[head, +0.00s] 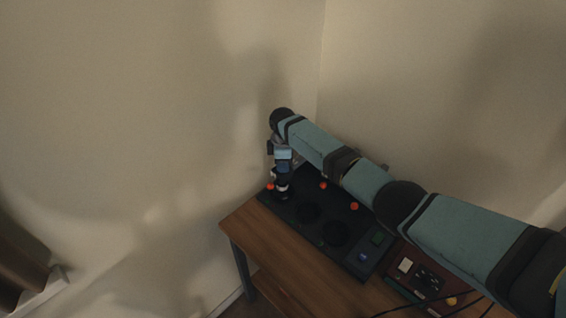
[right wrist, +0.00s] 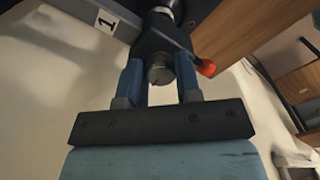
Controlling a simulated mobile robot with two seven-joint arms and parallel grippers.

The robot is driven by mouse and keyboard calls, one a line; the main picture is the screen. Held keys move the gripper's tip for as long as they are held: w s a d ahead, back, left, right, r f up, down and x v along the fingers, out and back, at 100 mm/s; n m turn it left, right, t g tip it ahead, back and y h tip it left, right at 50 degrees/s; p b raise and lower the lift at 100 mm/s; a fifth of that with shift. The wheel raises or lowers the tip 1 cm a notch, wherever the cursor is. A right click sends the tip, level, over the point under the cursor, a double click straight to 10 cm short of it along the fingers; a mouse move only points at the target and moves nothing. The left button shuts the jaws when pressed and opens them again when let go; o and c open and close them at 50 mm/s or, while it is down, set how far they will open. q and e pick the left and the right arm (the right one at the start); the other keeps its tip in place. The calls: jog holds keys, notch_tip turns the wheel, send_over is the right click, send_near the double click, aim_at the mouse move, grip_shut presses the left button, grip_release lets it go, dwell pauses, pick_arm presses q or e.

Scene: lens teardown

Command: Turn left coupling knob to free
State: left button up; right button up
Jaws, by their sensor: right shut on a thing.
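My right gripper (head: 281,184) reaches down onto the far left end of a black board (head: 335,250) on the table. In the right wrist view its two blue fingers (right wrist: 158,82) are shut on a dark knob (right wrist: 158,46) with a grey round end. A short dark arm runs from this knob to an orange-red tip (right wrist: 207,67) just right of the fingers. That tip also shows in the head view (head: 270,186), left of the gripper. The fingers and arm hide most of the knob in the head view. My left gripper is not in view.
Two more orange tips (head: 323,185) (head: 354,205) stand on the board, with dark round recesses nearby. A reddish tray (head: 405,283) with small parts and cables lies at the right of the wooden table (head: 270,246). Walls stand close behind. A white label reads "1" (right wrist: 106,22).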

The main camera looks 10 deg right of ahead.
jog(key=shift+r, duration=0.1)
jog(key=o, duration=0.9)
jog(key=shift+r+b, duration=0.55)
jog(key=shift+r, duration=6.35)
